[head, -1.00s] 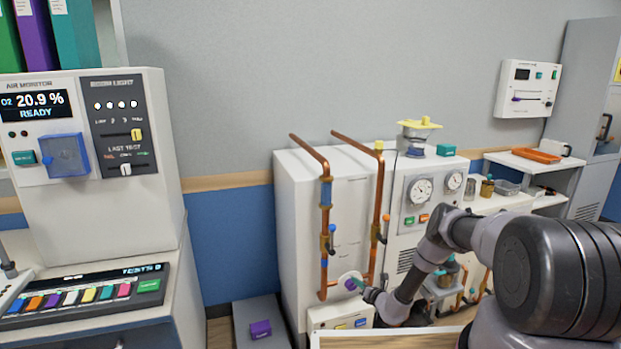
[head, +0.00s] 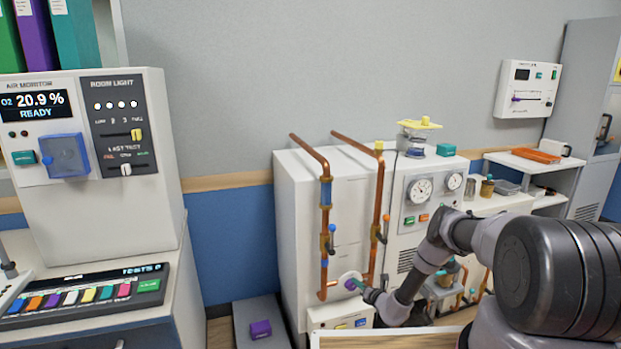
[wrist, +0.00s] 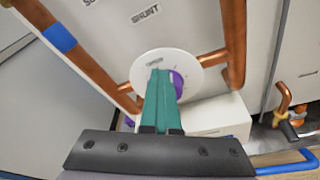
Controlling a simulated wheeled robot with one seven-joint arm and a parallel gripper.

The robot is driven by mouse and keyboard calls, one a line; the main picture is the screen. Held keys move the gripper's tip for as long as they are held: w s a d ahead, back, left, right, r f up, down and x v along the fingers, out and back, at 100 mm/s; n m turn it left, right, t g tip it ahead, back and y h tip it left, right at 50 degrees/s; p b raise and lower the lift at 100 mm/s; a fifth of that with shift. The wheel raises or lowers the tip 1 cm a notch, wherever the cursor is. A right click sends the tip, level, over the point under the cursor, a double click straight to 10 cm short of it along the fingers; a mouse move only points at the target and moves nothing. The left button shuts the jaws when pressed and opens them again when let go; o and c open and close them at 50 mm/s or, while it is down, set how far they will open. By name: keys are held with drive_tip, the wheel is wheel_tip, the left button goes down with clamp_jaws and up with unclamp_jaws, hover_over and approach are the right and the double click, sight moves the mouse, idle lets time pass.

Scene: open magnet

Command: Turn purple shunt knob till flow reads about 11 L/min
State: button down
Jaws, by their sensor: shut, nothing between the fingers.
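The purple shunt knob (wrist: 178,84) sits on a round white dial plate (wrist: 152,64) below the label "SHUNT" in the wrist view. In the head view the knob (head: 350,285) shows small, low on the white cabinet between two copper pipes. My gripper (wrist: 160,74) has its teal fingers shut together, empty, in front of the dial and covering the knob's left part. I cannot tell whether the fingertips touch the knob. In the head view my gripper (head: 366,292) is just right of the knob. Two round gauges (head: 421,188) are on the cabinet; their readings are too small to tell.
Copper pipes (head: 326,235) run down both sides of the dial, close to my gripper. A white box (head: 338,316) stands below it. A purple block (head: 260,329) lies on a grey surface to the left. The air monitor (head: 100,190) stands at far left.

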drive_tip(key=shift+d+f, duration=0.1)
drive_tip(key=shift+d, duration=0.05)
drive_tip(key=shift+w+d+f, duration=0.3)
drive_tip(key=shift+d+f, duration=0.3)
drive_tip(key=shift+d, duration=0.3)
idle(0.4)
drive_tip(key=f+v, duration=0.1)
drive_tip(key=v, duration=0.5)
idle(0.4)
drive_tip(key=shift+r, duration=0.15)
drive_tip(key=shift+s, duration=0.1)
